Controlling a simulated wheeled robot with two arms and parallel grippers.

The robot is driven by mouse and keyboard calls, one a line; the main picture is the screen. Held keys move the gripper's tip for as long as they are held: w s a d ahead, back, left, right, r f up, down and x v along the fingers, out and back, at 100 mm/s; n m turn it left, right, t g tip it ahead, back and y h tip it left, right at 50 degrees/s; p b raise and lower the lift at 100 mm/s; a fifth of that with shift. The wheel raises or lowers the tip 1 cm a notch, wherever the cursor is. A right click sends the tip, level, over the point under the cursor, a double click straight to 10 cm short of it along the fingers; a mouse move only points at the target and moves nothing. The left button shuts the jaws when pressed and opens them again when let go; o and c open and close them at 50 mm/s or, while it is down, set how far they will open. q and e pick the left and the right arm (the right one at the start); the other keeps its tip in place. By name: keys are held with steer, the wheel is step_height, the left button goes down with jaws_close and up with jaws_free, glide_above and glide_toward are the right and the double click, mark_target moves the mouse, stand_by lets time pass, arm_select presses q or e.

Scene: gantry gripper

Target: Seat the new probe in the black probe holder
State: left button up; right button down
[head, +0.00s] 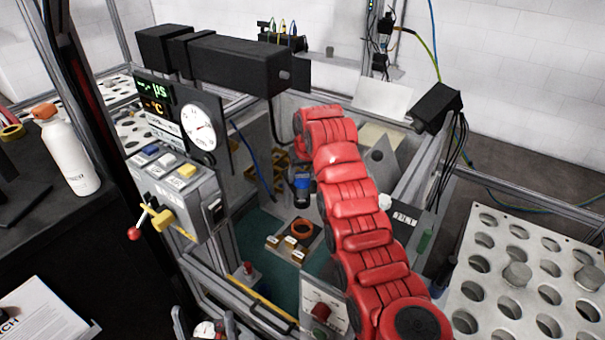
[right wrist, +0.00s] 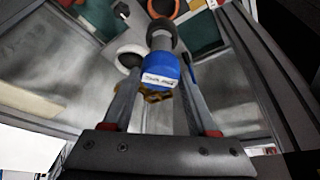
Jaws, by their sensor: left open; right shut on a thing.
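The probe (right wrist: 160,70) has a blue body with a white label and a grey shaft. In the right wrist view it lies between the fingers of my right gripper (right wrist: 157,88), which is shut on it. In the head view the probe's blue body (head: 302,184) shows beside my red-covered right arm, above the gantry floor. A dark round collar (right wrist: 161,31) surrounds the far end of the shaft. I cannot tell whether it is the black probe holder or part of the probe. My left gripper (head: 205,324) is open at the bottom edge of the head view, partly cut off.
An orange ring (head: 302,228) sits on a dark plate on the green floor, with brass blocks near it. A display and dial panel (head: 197,128) stands at the left. A perforated plate (head: 535,275) lies at the right. Frame rails surround the work space.

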steer(key=shift+f+b, duration=1)
steer(key=shift+f, duration=1.6)
steer(key=shift+c, duration=0.5)
jaws_free()
steer(key=v, duration=0.8)
steer(key=shift+s+r+b, duration=0.1)
steer(key=shift+r+b, duration=0.25)
steer(key=shift+r, duration=0.05)
step_height(320, 180, up, 8)
steer(key=p, duration=1.9)
glide_above(302, 189)
steer(key=s+d, duration=0.2)
steer(key=s, duration=0.3)
steer(key=shift+w, duration=0.25)
steer(key=shift+a+f, duration=0.1)
steer(key=shift+f, duration=0.05)
